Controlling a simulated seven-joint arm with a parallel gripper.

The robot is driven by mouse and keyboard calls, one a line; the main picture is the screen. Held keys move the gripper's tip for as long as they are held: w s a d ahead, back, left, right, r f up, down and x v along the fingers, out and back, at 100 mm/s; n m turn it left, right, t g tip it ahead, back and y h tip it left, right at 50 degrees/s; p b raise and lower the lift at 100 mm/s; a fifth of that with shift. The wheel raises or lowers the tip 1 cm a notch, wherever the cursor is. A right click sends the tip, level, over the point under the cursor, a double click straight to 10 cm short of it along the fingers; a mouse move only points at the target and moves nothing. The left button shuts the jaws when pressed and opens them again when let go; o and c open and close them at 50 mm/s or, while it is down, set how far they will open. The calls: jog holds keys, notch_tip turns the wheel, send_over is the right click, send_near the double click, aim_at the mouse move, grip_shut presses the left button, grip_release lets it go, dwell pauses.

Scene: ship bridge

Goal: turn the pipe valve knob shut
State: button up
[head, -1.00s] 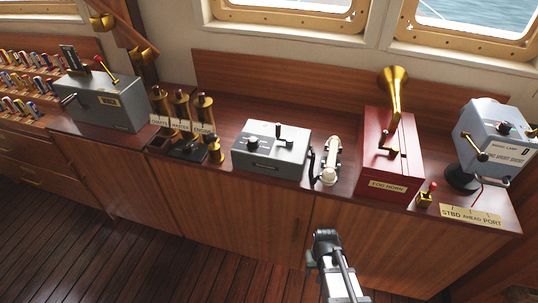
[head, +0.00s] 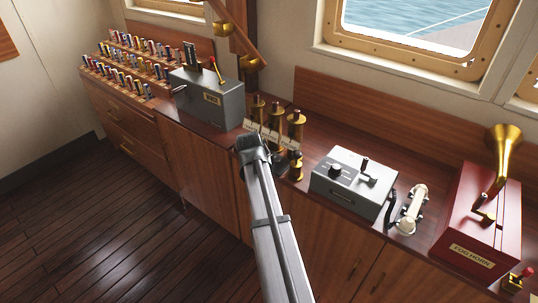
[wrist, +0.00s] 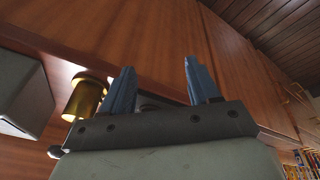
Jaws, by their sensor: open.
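A group of upright brass pipes (head: 295,122) with dark caps and pale name plates stands on the counter near the middle of the head view. A shorter brass piece (head: 296,168) stands at its front right. I cannot clearly pick out the valve knob; my arm covers part of the group's base. My gripper (head: 250,140) is in front of the pipes' left side in the head view, its fingers not clear there. In the wrist view my gripper (wrist: 158,85) has two blue fingers apart with nothing seen held between them. A brass cylinder (wrist: 85,97) shows left of the fingers.
A grey lever box (head: 210,97) stands left of the pipes and a grey control box (head: 350,183) to the right. Beyond it are a white handset (head: 411,210) and the red fog horn box (head: 480,220). Open wooden floor (head: 100,220) lies in front of the cabinets.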

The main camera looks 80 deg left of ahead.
jog(key=s+a+r+m+t, duration=0.25)
jog(key=a+r+m, duration=0.35)
jog(key=a+r, duration=0.7)
jog(key=w+f+m+h, duration=0.1)
jog(key=w+f+m, duration=0.1)
jog(key=f+m, duration=0.1)
jog(key=w+d+f+m, duration=0.1)
jog(key=w+f+m, duration=0.1)
jog(key=f, duration=0.3)
jog(key=w+d+f+m+h, duration=0.1)
jog(key=w+f+m, duration=0.2)
jog(key=m, duration=0.2)
jog(key=shift+f+h, duration=0.3)
jog(key=shift+f, duration=0.1)
jog(key=shift+c, duration=0.4)
jog(key=c, duration=1)
jog(key=shift+o, duration=0.2)
